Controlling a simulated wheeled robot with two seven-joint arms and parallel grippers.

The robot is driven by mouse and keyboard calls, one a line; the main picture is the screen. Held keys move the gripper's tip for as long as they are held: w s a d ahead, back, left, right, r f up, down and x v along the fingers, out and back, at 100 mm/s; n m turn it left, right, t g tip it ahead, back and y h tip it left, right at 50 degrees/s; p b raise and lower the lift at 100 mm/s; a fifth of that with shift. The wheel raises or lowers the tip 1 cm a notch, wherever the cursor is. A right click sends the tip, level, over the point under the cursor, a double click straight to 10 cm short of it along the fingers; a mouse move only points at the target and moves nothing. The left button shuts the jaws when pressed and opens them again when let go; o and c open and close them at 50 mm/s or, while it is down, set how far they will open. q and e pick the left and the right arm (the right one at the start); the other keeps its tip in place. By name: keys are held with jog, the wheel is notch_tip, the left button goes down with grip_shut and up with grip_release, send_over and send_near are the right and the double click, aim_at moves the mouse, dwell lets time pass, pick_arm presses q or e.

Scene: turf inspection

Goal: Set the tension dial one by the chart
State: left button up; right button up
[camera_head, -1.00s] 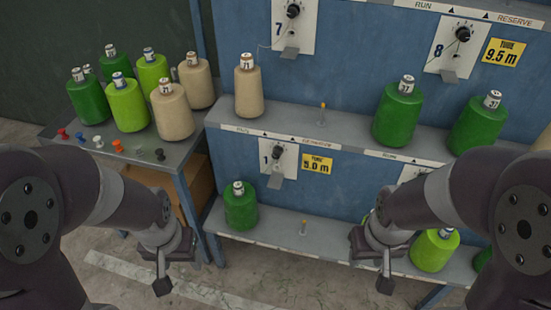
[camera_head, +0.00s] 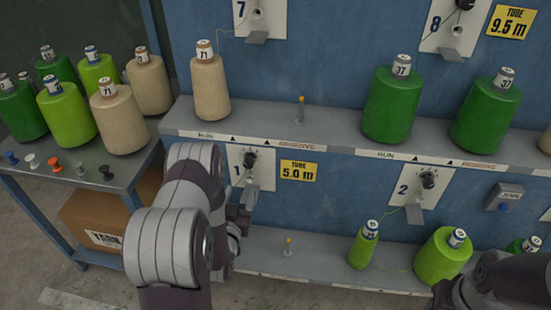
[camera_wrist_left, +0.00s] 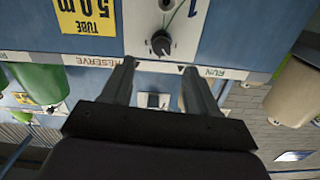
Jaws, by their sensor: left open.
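Tension dial one (camera_head: 250,158) is a dark knob on a white plate marked 1 (camera_head: 236,169), on the blue panel. A yellow sign reading TUBE 5.0 m (camera_head: 299,171) is beside it. My left gripper (camera_head: 240,212) is just below the plate, partly hidden by its own arm. In the left wrist view, its two fingers (camera_wrist_left: 157,75) are apart and empty, and the dial (camera_wrist_left: 161,43) is beyond them, roughly centred. My right arm shows at the bottom right; its gripper (camera_head: 442,293) is dark and partly cut off. I cannot identify a chart.
A shelf rail (camera_head: 330,140) with cones runs above dial one. Dial two (camera_head: 428,180) and a JOIN box (camera_head: 504,196) are to the right. A lower shelf (camera_head: 315,270) has light green cones (camera_head: 443,256). A side table (camera_head: 120,172) with cones stands left.

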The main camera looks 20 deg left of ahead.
aim_at(248, 165)
pick_arm(q)
jog(key=x, duration=0.8)
jog(key=r+x, duration=0.1)
jog(key=x, duration=0.3)
jog(key=shift+w+a+r, duration=0.1)
jog(key=shift+w+a, duration=0.05)
jog(key=shift+a, duration=0.1)
jog(key=c, duration=1)
